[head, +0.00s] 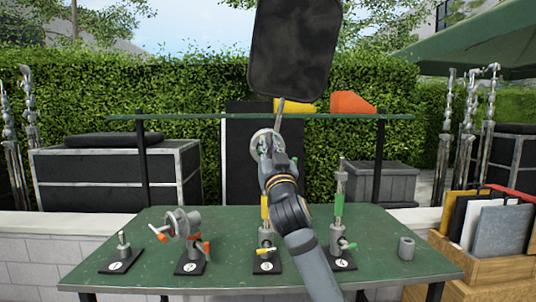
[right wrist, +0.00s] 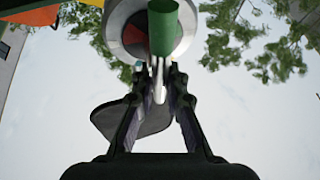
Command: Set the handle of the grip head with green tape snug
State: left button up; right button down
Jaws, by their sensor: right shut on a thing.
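A round silver grip head (head: 258,138) stands high above the middle of the table. A large black flag (head: 293,48) on a thin rod rises from it. The right wrist view shows the head's disc (right wrist: 127,30) and a green cylinder (right wrist: 163,30) in front of it. My right gripper (right wrist: 160,78) is shut on a thin pale metal handle (right wrist: 158,70) just below the green cylinder. In the head view this gripper (head: 269,152) reaches up to the grip head and hides part of it. My left gripper is not in view.
Numbered black bases stand on the green table (head: 225,245), with an orange-handled head (head: 182,225), a yellow-marked post (head: 265,207) and a green-marked post (head: 339,205). A grey cylinder (head: 406,248) stands at right. A shelf (head: 200,117) crosses behind.

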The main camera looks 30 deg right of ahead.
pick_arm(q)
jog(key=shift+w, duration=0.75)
pick_arm(e)
jog(key=shift+f, duration=0.15)
jog(key=c, duration=1.3)
grip_release()
jog(key=shift+c, duration=0.2)
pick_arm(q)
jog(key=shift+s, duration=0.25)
pick_arm(e)
jog(key=shift+w, duration=0.1)
jog(key=v, duration=1.2)
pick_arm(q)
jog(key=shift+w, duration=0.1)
